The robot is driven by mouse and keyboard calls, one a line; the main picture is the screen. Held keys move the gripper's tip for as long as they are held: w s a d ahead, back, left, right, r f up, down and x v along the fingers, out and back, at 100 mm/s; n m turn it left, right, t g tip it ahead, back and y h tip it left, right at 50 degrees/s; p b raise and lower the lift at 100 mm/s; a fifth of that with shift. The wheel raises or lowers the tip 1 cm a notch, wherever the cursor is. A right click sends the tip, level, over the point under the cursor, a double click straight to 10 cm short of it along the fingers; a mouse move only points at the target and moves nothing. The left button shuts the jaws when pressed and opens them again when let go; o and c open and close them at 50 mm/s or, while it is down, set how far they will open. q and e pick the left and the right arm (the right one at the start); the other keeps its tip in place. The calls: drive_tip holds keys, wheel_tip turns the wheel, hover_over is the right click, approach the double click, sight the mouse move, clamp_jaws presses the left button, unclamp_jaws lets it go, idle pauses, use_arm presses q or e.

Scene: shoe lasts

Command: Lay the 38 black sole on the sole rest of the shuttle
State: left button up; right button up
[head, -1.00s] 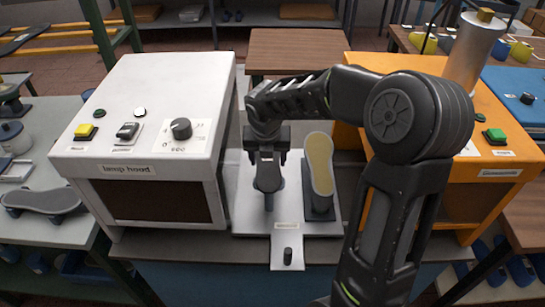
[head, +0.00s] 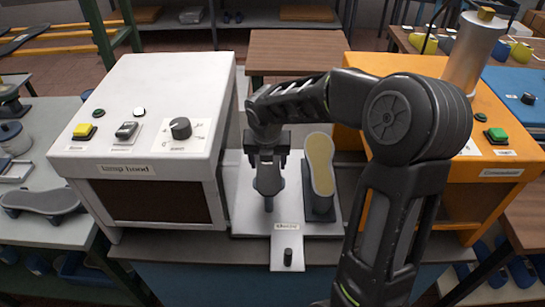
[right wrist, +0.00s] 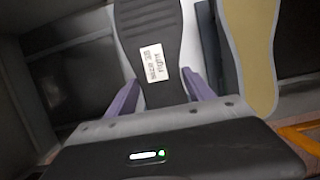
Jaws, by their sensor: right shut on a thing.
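My right gripper (head: 268,158) points down over the left part of the pale shuttle (head: 245,218). It is shut on the dark ribbed sole (head: 268,182), one purple finger on each side of it in the right wrist view (right wrist: 158,92). There the sole (right wrist: 147,28) bears a white label whose print I cannot read surely. The sole is above a small post on the shuttle, seemingly the sole rest (head: 268,204); I cannot tell whether they touch. A tan, grey-rimmed sole-shaped piece (head: 320,165) stands on a dark support to the right. My left gripper is out of view.
The white lamp hood (head: 130,180) stands close on the left. The orange machine (head: 490,190) stands on the right, behind my right arm. A small black knob (head: 288,257) is on the shuttle's front tab. A brown table (head: 297,50) is behind.

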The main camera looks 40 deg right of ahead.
sight(268, 166)
drive_tip(key=o, duration=1.6)
wheel_tip(268, 166, up, 5)
drive_tip(key=p, duration=0.4)
drive_tip(key=shift+f+p, duration=0.1)
drive_tip(key=shift+p, duration=0.2)
drive_tip(key=shift+r, duration=1.1)
